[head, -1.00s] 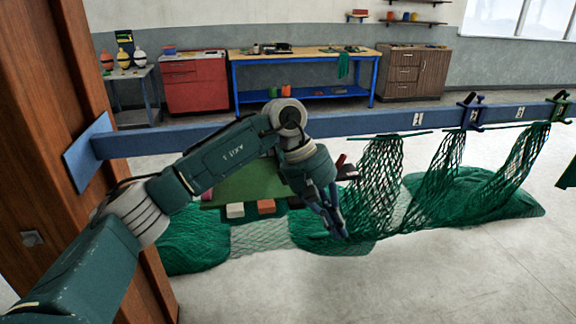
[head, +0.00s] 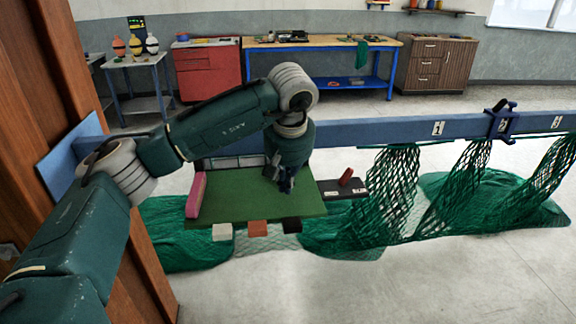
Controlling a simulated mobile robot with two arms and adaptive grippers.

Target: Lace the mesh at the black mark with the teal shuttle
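My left gripper (head: 286,186) points down over a green board (head: 240,206) that hangs off the blue beam. Its fingertips are small and dark, and I cannot tell whether they are open or shut or hold anything. Green mesh panels (head: 392,190) hang from the beam to the right of the board, with their lower ends bunched on the floor. I cannot make out a black mark on the mesh or a teal shuttle. My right gripper is not in view.
The long blue beam (head: 385,132) crosses the view, with number tags and a clamp (head: 502,121). A pink block (head: 196,194) stands on the board's left end. White, orange and black blocks show under its front edge. A dark shelf with a red piece (head: 346,177) adjoins at right.

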